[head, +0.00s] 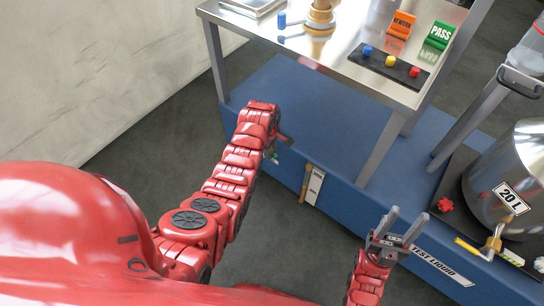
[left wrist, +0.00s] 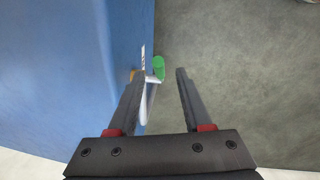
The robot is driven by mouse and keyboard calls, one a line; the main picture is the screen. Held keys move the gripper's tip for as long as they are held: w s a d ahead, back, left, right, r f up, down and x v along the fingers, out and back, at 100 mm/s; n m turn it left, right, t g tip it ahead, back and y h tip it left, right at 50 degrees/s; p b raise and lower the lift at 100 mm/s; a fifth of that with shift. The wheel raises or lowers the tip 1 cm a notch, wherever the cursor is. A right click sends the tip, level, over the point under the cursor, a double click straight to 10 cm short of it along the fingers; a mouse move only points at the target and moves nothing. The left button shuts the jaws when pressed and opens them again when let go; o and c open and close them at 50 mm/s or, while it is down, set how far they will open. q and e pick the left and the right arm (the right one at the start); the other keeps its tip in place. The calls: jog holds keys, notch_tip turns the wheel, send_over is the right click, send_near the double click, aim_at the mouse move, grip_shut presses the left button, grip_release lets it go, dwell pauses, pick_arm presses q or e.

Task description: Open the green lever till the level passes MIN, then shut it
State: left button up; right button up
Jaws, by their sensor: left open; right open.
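The green lever (left wrist: 158,68) shows in the left wrist view, between my left gripper's fingertips and nearer the left finger. A white part beside it runs toward the blue wall. My left gripper (left wrist: 159,74) is open; I cannot tell whether a finger touches the lever. In the head view a small green piece (head: 273,156) shows beside the end of my left arm, which mostly hides that gripper. A white strip with a brass-coloured edge (head: 314,185) stands on the blue base; its marks are too small to read. My right gripper (head: 407,214) is open and empty at the lower right.
The blue base (head: 340,135) carries a steel table (head: 330,50) with signs and coloured buttons. Grey floor lies open before the base.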

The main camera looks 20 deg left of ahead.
aim_at(272, 156)
pick_arm(q)
jog(key=shift+w+f+b, duration=0.2)
jog(key=shift+f+b, duration=0.05)
jog(key=shift+f, duration=0.9)
jog(key=shift+w+f+b, duration=0.2)
jog(key=shift+f+b, duration=0.05)
jog(key=shift+f, duration=0.9)
grip_shut()
